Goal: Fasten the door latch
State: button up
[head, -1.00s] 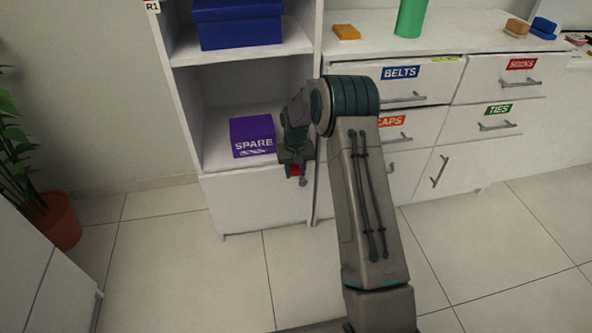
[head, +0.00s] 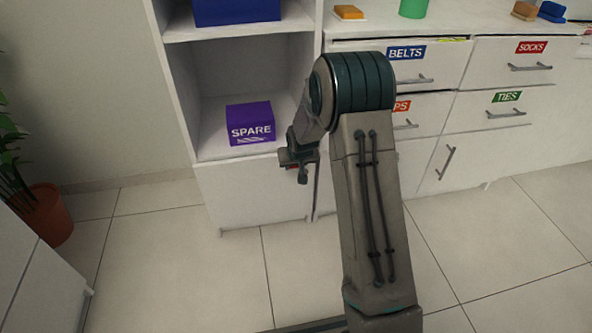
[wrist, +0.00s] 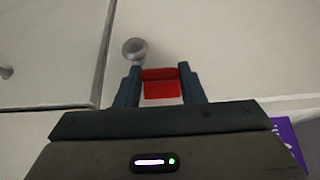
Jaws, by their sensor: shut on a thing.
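The white lower cabinet door (head: 250,195) is closed below the open shelf. A small red latch piece (wrist: 161,84) is between my gripper's two dark fingers in the wrist view. My gripper (wrist: 160,80) is shut on it. Where the red piece joins the door is hidden by my gripper.
A purple SPARE box (head: 250,123) stands on the shelf above the door. Drawers labelled BELTS (head: 405,53), SOCKS and TIES, with bar handles, are to the right. A potted plant (head: 48,215) stands at left. The tiled floor (head: 190,270) in front is clear.

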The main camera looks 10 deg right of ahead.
jog(key=shift+w+f+t+b, duration=0.1)
jog(key=shift+f+t+b, duration=0.35)
jog(key=shift+t+b, duration=0.5)
jog(key=shift+t, duration=0.25)
jog(key=o, duration=1)
jog(key=shift+p+v, duration=2.9)
jog(key=shift+v, duration=4)
